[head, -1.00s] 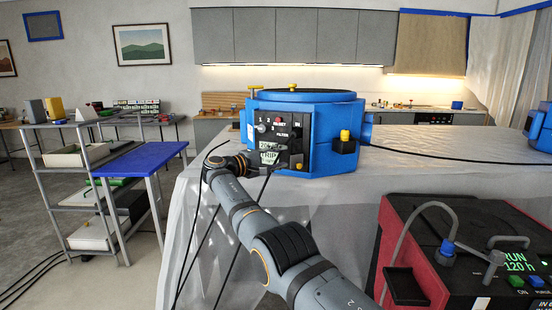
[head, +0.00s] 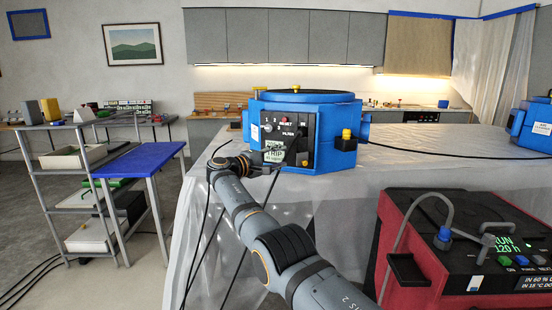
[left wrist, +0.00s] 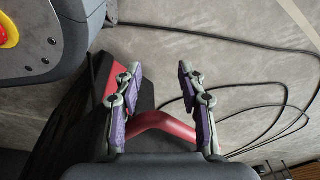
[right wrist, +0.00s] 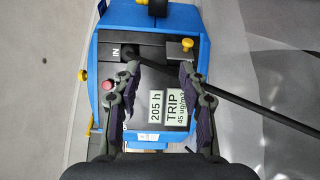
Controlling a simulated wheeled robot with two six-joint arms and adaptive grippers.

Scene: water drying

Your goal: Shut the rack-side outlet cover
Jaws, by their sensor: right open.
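The blue drum-like unit (head: 330,150) stands on the sheeted table, with a black control panel facing me. A black box with a yellow knob (head: 346,140) sits on its right side, and another yellow knob (head: 258,89) shows at its upper left. I cannot tell which part is the rack-side outlet cover, or its state. My right gripper (right wrist: 160,68) is open and empty in front of the panel, above the TRIP label (right wrist: 176,108) in the right wrist view. My left gripper (left wrist: 160,75) is open, with a red bar (left wrist: 165,125) showing between its fingers.
A grey shelf rack (head: 85,190) and a blue-topped stand (head: 140,160) are at the left. A red-and-black machine (head: 480,240) stands at the lower right. A black cable (right wrist: 255,110) crosses beside my right gripper. Loose cables lie on the floor in the left wrist view.

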